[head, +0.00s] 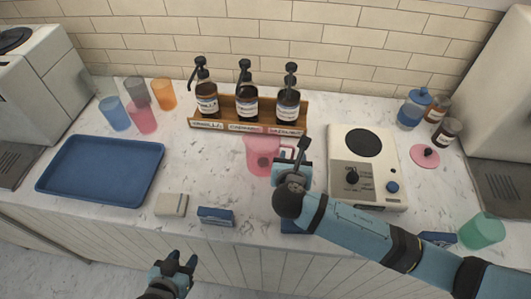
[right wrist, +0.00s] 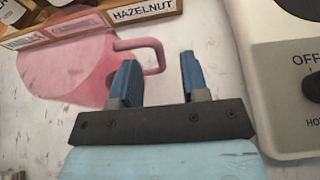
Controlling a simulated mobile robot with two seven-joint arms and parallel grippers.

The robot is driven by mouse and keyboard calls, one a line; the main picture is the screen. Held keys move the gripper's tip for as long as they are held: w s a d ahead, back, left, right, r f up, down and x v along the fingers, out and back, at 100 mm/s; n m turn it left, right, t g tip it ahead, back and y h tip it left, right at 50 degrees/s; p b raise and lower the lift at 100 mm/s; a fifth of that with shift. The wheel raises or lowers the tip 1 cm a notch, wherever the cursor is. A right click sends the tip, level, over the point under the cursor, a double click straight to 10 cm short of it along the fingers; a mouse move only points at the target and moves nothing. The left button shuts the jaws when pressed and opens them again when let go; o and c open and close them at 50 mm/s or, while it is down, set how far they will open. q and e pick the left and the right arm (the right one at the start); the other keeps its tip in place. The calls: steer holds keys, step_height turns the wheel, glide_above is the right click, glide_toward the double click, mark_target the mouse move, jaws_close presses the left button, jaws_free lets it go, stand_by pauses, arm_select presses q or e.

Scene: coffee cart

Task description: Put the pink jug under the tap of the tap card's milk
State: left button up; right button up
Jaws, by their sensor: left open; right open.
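The pink jug (head: 258,162) stands upright on the counter in front of the syrup rack, its handle on the right. It also shows in the right wrist view (right wrist: 70,65). My right gripper (head: 294,160) is open at the jug's handle. In the right wrist view its fingers (right wrist: 160,80) are spread, with the handle's outer end beyond and partly between them; I cannot tell whether they touch it. My left gripper (head: 176,264) is open and empty in front of the counter's front edge. I cannot make out a milk tap or read a tap card.
A syrup rack (head: 247,128) with three pump bottles stands behind the jug. A hot plate (head: 367,165) is close on the right. A blue tray (head: 101,170), several coloured cups and a small blue box (head: 216,216) are left. A green cup (head: 482,231) stands far right.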

steer(key=shift+x, duration=0.95)
steer(key=shift+c, duration=0.2)
jaws_close()
step_height(320, 180, up, 20)
